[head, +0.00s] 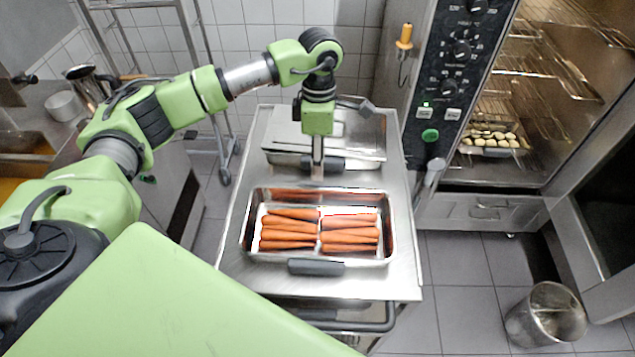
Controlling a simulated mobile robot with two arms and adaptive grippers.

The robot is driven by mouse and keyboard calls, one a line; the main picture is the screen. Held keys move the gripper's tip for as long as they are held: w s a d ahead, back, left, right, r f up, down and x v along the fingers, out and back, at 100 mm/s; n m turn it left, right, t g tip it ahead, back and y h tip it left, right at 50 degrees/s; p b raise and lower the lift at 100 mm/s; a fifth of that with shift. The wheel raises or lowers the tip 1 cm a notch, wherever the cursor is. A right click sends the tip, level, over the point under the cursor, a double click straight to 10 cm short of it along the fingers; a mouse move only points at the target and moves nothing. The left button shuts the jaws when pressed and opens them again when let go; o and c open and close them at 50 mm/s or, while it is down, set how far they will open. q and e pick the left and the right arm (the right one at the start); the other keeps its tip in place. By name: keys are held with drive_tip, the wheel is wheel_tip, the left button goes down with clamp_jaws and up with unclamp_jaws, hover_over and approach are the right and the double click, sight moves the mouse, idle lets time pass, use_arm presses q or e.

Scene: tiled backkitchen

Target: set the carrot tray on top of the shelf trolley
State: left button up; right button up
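The carrot tray (385,258) is a shallow steel pan with a dark handle on its near side, holding two groups of carrots (290,230). It sits level over the steel top of a cart (250,280), which looks like the shelf trolley; I cannot tell whether tray and top touch. My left gripper (318,178) points down at the middle of the tray's far rim. Its fingertips are seen edge-on, so whether they are closed on the rim is unclear. My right gripper is not in view.
A lidded steel pan (360,140) stands behind the carrot tray on the same top. An open oven (480,200) with a tray of sliced food (490,140) is at right. A steel bin (545,315) stands on the floor at lower right.

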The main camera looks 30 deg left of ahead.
use_arm(q)
wheel_tip(320, 180, up, 3)
drive_tip(key=shift+w+r+b, duration=0.1)
drive_tip(key=shift+r+b, duration=0.1)
drive_tip(key=shift+b, duration=0.15)
idle(0.3)
